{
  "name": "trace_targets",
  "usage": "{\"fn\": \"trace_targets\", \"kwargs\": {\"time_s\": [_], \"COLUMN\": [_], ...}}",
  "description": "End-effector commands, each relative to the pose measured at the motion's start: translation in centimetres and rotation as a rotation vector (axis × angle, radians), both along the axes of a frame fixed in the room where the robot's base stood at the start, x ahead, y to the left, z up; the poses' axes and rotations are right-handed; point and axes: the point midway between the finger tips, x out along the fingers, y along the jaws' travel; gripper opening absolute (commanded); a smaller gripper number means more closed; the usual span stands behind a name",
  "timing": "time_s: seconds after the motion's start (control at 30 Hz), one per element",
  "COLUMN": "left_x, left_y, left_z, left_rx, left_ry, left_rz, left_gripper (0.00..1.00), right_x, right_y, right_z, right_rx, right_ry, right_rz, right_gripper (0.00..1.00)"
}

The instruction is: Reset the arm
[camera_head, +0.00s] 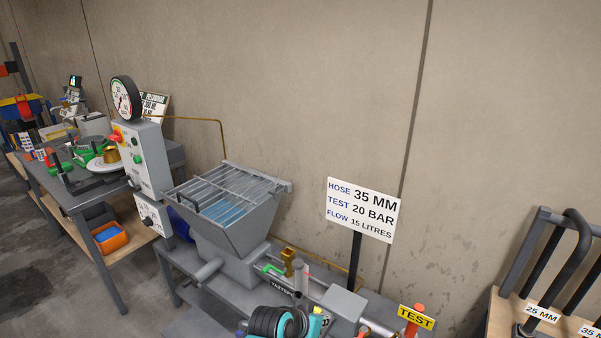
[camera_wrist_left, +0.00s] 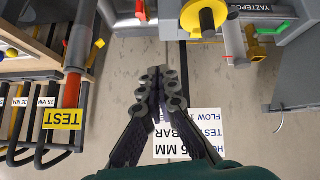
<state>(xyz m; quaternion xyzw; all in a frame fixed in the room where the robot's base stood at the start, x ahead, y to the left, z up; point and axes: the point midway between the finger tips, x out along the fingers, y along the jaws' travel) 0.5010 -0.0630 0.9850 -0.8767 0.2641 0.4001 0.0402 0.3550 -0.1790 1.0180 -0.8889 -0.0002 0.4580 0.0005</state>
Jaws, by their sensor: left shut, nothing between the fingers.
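My left gripper (camera_wrist_left: 164,78) shows in the left wrist view as two black jointed fingers, drawn together at the tips and empty. They stand clear in front of the pale wall. Behind and beside them is the upside-down white sign (camera_wrist_left: 187,130), partly covered by the fingers. In the head view, dark and teal shapes crowd the bottom edge; I cannot tell clearly which of them belong to the gripper. My right gripper is in neither view.
The grey hopper pump (camera_head: 235,235) stands on a bench beside the white hose sign (camera_head: 362,210). A yellow TEST tag (camera_head: 416,317) and a rack of dark hoses (camera_head: 560,255) are to the right. A cluttered table (camera_head: 65,200) stands left. The wall above the bench is clear.

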Motion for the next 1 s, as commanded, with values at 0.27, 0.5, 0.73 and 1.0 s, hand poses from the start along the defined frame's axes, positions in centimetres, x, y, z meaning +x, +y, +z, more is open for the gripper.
{"fn": "trace_targets", "kwargs": {"time_s": [0.27,0.5,0.73,1.0], "left_x": [-5.8,-12.0,-14.6,-14.6], "left_y": [13.5,21.4,23.9,24.0], "left_z": [3.6,3.8,3.4,3.3], "left_rx": [0.087,0.150,0.173,0.174], "left_ry": [0.042,0.078,0.092,0.093], "left_rz": [0.250,0.438,0.512,0.514], "left_gripper": [0.00,0.00,0.00,0.00], "right_x": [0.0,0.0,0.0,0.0], "right_y": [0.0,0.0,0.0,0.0], "right_z": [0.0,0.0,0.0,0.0], "right_rx": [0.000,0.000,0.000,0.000], "right_ry": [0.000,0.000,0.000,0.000], "right_rz": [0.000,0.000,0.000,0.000], "right_gripper": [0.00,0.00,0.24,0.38]}}
